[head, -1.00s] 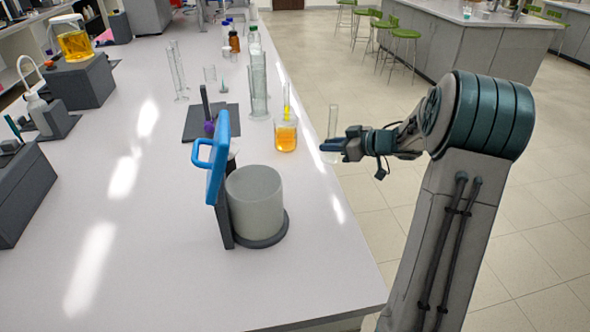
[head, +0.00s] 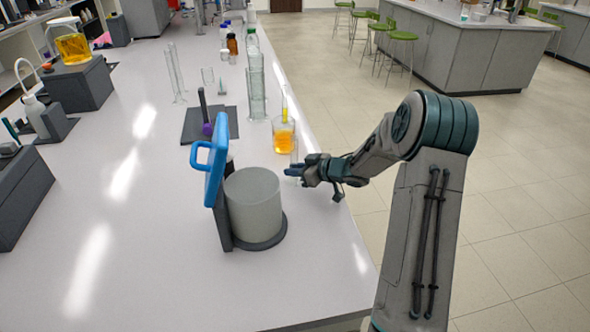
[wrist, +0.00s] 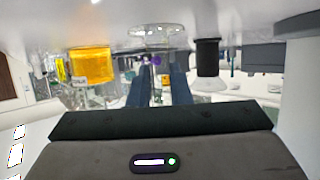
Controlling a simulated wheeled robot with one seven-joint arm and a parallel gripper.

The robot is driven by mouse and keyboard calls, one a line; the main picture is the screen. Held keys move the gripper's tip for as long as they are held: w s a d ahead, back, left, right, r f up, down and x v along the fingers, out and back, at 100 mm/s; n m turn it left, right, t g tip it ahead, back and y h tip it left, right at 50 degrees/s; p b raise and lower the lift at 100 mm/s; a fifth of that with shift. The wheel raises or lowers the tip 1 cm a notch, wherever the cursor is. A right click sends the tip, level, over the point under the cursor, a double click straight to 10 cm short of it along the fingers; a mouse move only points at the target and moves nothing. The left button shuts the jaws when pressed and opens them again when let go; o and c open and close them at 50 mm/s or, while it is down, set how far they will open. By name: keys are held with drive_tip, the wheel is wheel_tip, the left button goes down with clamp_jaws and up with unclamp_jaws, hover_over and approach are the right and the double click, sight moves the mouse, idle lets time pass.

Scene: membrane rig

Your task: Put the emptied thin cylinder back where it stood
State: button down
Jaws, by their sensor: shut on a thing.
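My gripper (head: 297,170) is shut on the thin clear cylinder (head: 294,152), just in front of the beaker and over the bench's right edge. I cannot tell whether the foot touches the bench. A beaker of orange liquid (head: 284,138) stands just behind, with a thin yellow-tinted piece in it.
A grey pot (head: 254,205) with an upright blue-handled lid (head: 208,165) stands left of my gripper. Tall clear cylinders (head: 256,92) stand behind the beaker, others (head: 175,75) farther left. A dark stand plate (head: 195,125) lies between. The front bench is clear.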

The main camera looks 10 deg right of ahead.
drive_tip(key=shift+f, duration=0.15)
drive_tip(key=c, duration=1.3)
unclamp_jaws()
drive_tip(key=shift+c, duration=0.2)
